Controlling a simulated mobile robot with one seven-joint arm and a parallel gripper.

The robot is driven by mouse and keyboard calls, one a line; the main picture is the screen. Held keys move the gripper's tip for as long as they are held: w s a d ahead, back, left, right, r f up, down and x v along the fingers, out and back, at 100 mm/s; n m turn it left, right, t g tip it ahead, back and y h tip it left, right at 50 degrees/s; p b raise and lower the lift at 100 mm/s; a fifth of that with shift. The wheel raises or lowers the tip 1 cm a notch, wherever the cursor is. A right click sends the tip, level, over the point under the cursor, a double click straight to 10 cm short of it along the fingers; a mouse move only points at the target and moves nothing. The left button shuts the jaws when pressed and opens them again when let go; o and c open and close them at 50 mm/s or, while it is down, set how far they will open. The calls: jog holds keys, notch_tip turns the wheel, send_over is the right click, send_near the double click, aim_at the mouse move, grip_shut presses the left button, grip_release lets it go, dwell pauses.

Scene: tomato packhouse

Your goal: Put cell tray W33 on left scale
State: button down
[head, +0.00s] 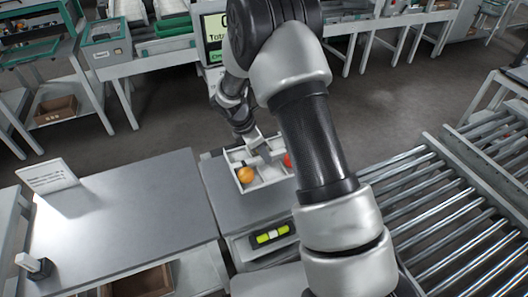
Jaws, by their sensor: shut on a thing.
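A white cell tray (266,184) is near the middle of the head view. It holds an orange tomato (246,174) and a red one (287,160), the red one partly hidden by my arm. No label on the tray can be read. My gripper (262,150) is shut on the tray's divider or far wall; the exact grip point is hard to see. The tray is over a grey-topped unit (222,200) with a yellow-green indicator (272,234) on its front. I cannot tell whether the tray touches that top, or whether the unit is the left scale.
A grey bench (125,215) with a white sign (47,177) lies to the left. A roller conveyor (455,215) is at the right. A display screen (213,28) stands behind, partly hidden by my arm. Benches line the back beyond open floor (180,125).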

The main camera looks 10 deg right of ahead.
aim_at(264, 167)
jog(key=shift+f+b, duration=2.15)
jog(key=shift+f, duration=1.2)
jog(key=shift+f, duration=0.3)
jog(key=c, duration=1.6)
grip_release()
jog(key=shift+c, duration=0.6)
jog(key=shift+c, duration=1.1)
jog(key=shift+r, duration=0.1)
jog(key=shift+r+p, duration=2.7)
jog(key=shift+r, duration=0.75)
